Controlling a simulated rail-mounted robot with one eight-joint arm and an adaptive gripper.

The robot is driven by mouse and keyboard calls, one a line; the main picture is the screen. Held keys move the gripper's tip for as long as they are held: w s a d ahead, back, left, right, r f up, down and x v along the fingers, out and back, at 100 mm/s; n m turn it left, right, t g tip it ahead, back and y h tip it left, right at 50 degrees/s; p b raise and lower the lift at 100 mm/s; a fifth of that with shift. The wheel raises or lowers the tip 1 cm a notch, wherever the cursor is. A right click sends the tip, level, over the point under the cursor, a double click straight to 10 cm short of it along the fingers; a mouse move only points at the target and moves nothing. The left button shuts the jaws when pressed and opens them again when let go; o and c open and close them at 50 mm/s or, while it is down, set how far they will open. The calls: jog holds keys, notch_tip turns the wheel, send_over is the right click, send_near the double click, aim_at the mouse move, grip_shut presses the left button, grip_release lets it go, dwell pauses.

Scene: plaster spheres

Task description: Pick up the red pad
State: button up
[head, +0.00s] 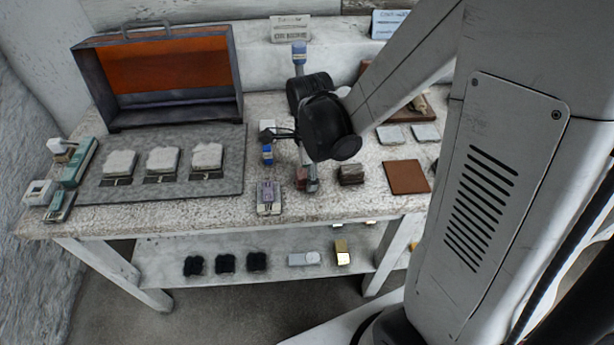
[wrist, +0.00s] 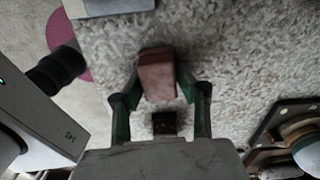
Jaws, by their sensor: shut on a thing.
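The red pad (wrist: 157,72) is a small dull red block. In the wrist view it sits between the two green fingers of my gripper (wrist: 160,88), which is shut on its sides. In the head view the red pad (head: 301,178) shows only in part at the front of the speckled table, with my gripper (head: 309,184) over it and hiding the rest. I cannot tell whether it touches the tabletop.
A dark brown block (head: 351,174) stands just right of my gripper, with a flat brown square (head: 407,176) beyond it. A grey-violet device (head: 269,197) lies to the left. A grey mat (head: 230,178) with several white pads and an open case (head: 112,126) are farther left.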

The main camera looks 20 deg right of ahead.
jog(key=shift+r, duration=0.8)
jog(key=r, duration=0.1)
jog(key=a+r+p, duration=0.1)
jog(key=r, duration=0.1)
jog(key=shift+s+r, duration=0.1)
jog(key=shift+s, duration=0.1)
jog(key=s+a+r, duration=0.4)
jog(key=a+r, duration=0.2)
jog(key=a, duration=0.3)
jog(key=shift+a+p, duration=0.4)
jog(key=shift+w+r, duration=0.1)
jog(key=w+d+f+n, duration=0.1)
jog(key=w+d+n, duration=0.4)
jog(key=w+n, duration=0.4)
jog(key=w+d+f+n, duration=0.1)
jog(key=w+d+n, duration=0.3)
jog(key=w+n, duration=0.5)
jog(key=shift+w+d+n, duration=0.2)
jog(key=shift+d+n, duration=0.2)
jog(key=shift+n, duration=0.8)
jog(key=shift+d+f, duration=0.1)
